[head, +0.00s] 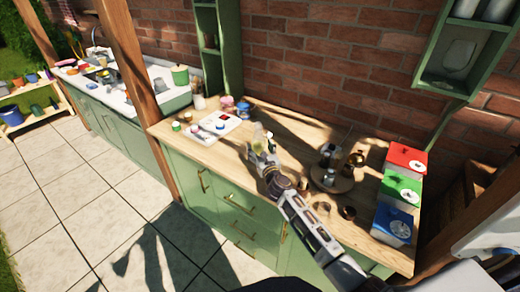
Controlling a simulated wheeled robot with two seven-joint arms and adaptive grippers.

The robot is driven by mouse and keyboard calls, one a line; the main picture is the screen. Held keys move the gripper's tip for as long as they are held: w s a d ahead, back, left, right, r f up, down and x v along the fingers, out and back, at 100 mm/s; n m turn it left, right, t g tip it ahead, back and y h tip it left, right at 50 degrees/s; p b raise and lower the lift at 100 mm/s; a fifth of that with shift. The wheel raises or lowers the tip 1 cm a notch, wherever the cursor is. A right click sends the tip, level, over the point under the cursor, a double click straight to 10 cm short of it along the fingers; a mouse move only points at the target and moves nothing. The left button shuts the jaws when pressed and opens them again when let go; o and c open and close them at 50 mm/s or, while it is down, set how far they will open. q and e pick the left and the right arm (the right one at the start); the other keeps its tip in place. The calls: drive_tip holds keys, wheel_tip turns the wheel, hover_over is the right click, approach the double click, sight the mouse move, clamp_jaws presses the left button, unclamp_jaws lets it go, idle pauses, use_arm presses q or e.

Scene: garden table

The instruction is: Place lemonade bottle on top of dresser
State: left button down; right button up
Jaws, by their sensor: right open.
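The dresser is a green cabinet (222,205) with drawers, brass handles and a pale wooden top (292,132). A pale yellowish, see-through bottle (258,134), which looks like the lemonade bottle, stands upright near the middle of that top. My right gripper (263,152) is open, right at the bottle on its near side. The gripper hides the bottle's lower part, so I cannot tell whether the fingers touch it or whether its base rests on the wood. My left gripper is not in view.
Left on the top are a white tray (204,133) and small jars (243,109). Right are a round board (332,181) with small vessels and red (405,158), green (400,188) and blue (393,224) boxes. A brick wall (315,65) and green shelf (462,55) stand behind.

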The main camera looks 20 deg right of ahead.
drive_tip(key=shift+r, duration=0.15)
drive_tip(key=shift+s, duration=6)
